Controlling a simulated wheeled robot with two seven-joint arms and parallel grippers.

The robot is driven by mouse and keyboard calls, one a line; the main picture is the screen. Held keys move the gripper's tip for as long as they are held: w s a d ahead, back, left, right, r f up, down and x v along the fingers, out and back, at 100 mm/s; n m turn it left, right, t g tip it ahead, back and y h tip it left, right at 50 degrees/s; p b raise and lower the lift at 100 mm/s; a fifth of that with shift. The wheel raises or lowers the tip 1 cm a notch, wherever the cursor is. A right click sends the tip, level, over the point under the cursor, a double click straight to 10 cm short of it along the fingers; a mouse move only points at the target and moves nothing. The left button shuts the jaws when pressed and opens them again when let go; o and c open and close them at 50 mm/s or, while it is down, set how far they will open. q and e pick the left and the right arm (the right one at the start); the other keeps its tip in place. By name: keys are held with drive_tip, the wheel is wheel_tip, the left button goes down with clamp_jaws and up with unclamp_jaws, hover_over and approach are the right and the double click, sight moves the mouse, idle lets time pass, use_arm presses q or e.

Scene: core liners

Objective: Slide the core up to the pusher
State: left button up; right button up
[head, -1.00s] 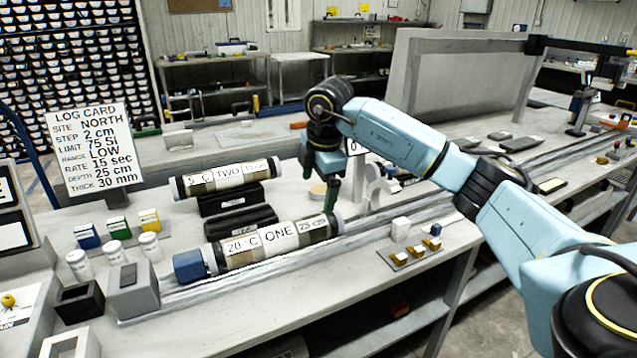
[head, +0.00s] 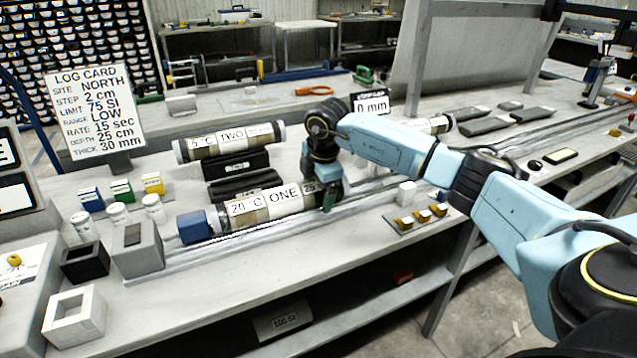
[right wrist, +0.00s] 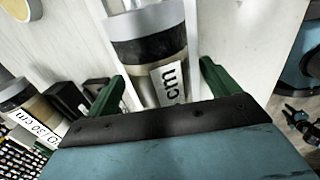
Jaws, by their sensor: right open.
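The core labelled ONE (head: 262,208) lies along the metal rail track, a striped cylinder with pale end caps. The blue block that looks like the pusher (head: 194,226) sits at its left end; I cannot tell whether they touch. My right gripper (head: 328,203) is at the core's right end, low over the track. In the right wrist view, its green fingers (right wrist: 162,85) are open on either side of the core (right wrist: 148,52), with space beside it. The core's right end is mostly hidden by the gripper in the head view. My left gripper is not in view.
Core TWO (head: 228,141) lies behind, by black cradles (head: 240,165). A grey block (head: 136,250) stands left of the pusher. A small plate with yellow-topped pieces (head: 418,220) and a white cube (head: 407,192) lie in front of the track. The log card (head: 93,120) stands at back left.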

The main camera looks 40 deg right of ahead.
clamp_jaws()
idle(0.6)
